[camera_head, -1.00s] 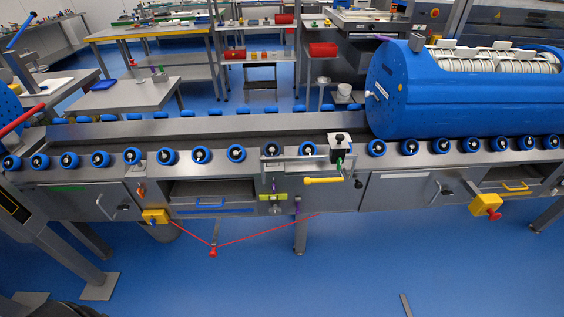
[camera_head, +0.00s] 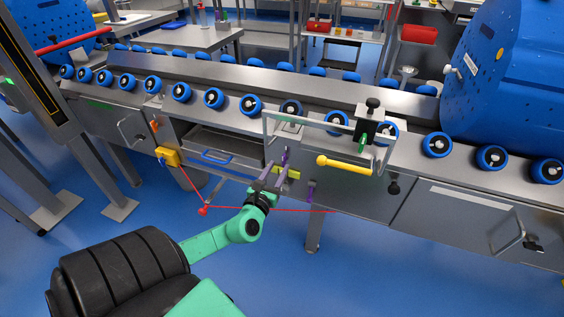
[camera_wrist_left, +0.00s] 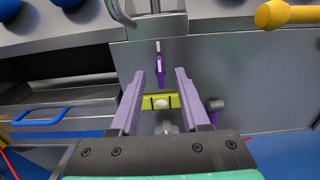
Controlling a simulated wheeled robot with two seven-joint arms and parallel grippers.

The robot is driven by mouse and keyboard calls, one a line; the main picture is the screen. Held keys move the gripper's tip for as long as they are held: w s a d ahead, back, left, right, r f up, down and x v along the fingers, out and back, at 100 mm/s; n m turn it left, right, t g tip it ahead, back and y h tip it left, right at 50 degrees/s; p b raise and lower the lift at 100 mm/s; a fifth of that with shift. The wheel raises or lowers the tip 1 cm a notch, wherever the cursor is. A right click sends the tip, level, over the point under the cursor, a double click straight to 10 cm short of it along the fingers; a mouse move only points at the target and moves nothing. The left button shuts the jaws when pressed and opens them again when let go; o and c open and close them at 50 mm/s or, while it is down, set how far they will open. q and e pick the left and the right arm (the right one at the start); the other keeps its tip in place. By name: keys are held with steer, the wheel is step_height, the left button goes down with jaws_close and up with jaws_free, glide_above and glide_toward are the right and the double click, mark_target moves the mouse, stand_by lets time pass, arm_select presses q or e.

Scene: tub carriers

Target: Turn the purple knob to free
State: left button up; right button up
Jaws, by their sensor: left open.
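The purple knob (camera_wrist_left: 159,66) is a narrow upright piece with a pale mark above it, on the grey front panel. In the head view it (camera_head: 285,157) shows just above a yellow-green block. My left gripper (camera_wrist_left: 165,74) is open, with its two fingers pointing at the panel. The knob lies between the fingertips in the left wrist view, and I see no contact; the depth gap is hard to judge. In the head view the left gripper (camera_head: 272,172) is right at the panel. My right gripper is not in view.
A yellow-green block (camera_wrist_left: 160,101) with a pale round spot sits below the knob. A second purple piece (camera_head: 311,190) hangs lower right. A red cord (camera_head: 270,210) runs below.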

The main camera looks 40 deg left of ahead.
mark_target(283, 160)
arm_select(q)
steer(key=x, duration=0.4)
steer(key=shift+w+a, duration=0.1)
steer(key=shift+w, duration=0.05)
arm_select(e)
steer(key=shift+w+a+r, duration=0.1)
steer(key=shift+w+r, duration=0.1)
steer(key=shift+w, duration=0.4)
arm_select(q)
jaws_close()
steer(key=shift+f+b, duration=0.1)
steer(key=shift+b, duration=0.25)
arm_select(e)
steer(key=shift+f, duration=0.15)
arm_select(q)
steer(key=shift+n, duration=0.3)
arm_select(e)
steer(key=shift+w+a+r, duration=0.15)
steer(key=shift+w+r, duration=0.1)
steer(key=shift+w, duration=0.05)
arm_select(q)
steer(key=shift+b, duration=0.3)
